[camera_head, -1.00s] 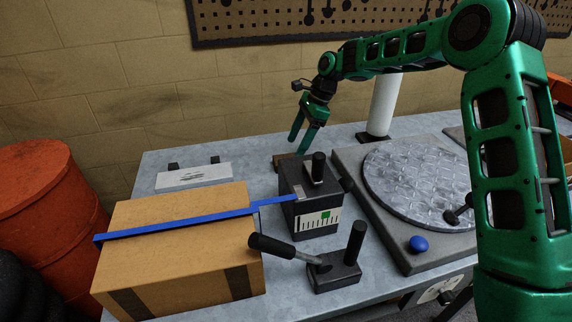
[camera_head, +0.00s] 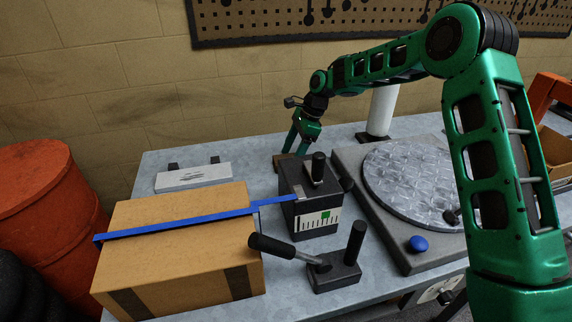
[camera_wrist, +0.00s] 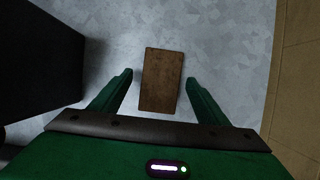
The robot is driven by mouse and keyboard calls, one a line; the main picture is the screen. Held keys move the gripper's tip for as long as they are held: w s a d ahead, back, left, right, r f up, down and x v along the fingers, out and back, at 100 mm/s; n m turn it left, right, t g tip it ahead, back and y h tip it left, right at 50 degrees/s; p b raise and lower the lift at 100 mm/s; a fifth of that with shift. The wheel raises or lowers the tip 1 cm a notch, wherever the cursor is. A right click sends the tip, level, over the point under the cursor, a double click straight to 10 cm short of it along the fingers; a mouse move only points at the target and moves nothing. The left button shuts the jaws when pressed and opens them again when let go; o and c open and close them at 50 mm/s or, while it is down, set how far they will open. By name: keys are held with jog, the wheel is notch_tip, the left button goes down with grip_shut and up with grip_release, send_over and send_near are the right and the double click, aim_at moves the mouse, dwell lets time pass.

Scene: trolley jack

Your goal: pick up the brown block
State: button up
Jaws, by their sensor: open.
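The brown block (camera_wrist: 162,80) lies flat on the grey table in the wrist view, a dark wooden rectangle. Part of it shows in the head view (camera_head: 279,160), behind the black box with the scale. My gripper (camera_wrist: 158,84) is open, its two green fingers on either side of the block's lower part in the wrist view, with gaps showing between fingers and block. In the head view my gripper (camera_head: 293,149) points down at the block. Whether the fingertips are at the block's height I cannot tell.
The black box (camera_head: 318,222) with a scale stands close in front of the block. A cardboard box (camera_head: 180,245) with a blue strap is at left, a white plate (camera_head: 193,178) behind it. A round metal plate (camera_head: 415,185) and white cylinder (camera_head: 381,112) are at right.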

jog(key=shift+f, duration=0.2)
jog(key=shift+c, duration=0.4)
jog(key=c, duration=1.1)
jog(key=shift+c, duration=0.2)
jog(key=shift+r, duration=0.1)
notch_tip(320, 180, up, 28)
jog(key=shift+r, duration=0.2)
